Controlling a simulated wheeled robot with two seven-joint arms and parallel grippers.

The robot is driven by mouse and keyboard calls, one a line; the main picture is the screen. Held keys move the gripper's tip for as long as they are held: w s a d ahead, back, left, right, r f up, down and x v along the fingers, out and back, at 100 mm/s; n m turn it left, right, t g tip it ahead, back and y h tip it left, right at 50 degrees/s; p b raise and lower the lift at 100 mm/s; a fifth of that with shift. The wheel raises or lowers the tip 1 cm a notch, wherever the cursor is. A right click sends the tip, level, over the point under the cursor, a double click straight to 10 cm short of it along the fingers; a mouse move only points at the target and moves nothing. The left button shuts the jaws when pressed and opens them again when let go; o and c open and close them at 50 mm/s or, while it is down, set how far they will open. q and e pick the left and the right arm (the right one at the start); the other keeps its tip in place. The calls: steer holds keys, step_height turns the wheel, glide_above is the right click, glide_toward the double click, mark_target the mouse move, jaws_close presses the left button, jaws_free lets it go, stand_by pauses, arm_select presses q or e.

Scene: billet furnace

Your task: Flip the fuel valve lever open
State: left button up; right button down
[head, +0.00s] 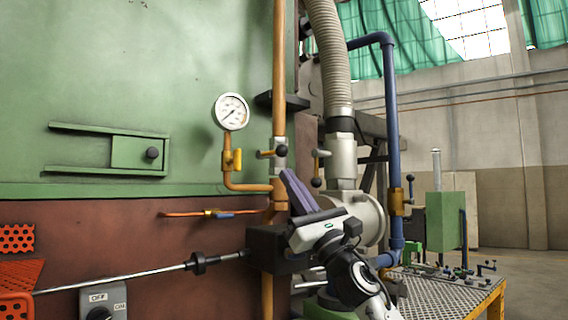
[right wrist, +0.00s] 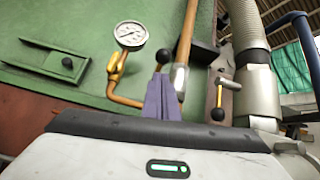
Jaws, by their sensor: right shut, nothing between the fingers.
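The orange vertical pipe (head: 279,75) carries a valve with a short lever ending in a black ball knob (head: 281,151); I take this as the fuel valve lever, though no label shows. The lever looks roughly level in the head view. The knob also shows in the right wrist view (right wrist: 162,56). My right gripper (head: 287,176) has its purple fingers shut and empty, pointing up just below the knob. In the right wrist view the fingertips (right wrist: 160,80) appear just under the knob; I cannot tell whether they touch it. The fingers hide part of the pipe. My left gripper is not in view.
A second ball-ended lever (head: 317,168) hangs beside the grey hose fitting (head: 342,155), close right. A gauge (head: 231,111) with a yellow-handled valve (head: 232,160) is left. A blue pipe (head: 391,120) and a grated yellow table (head: 450,292) stand right. A long rod (head: 140,273) crosses low left.

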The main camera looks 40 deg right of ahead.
mark_target(272, 152)
steer(key=shift+p+x, duration=0.5)
steer(key=shift+x, duration=1.2)
steer(key=shift+s+r, duration=0.15)
steer(key=shift+r, duration=0.1)
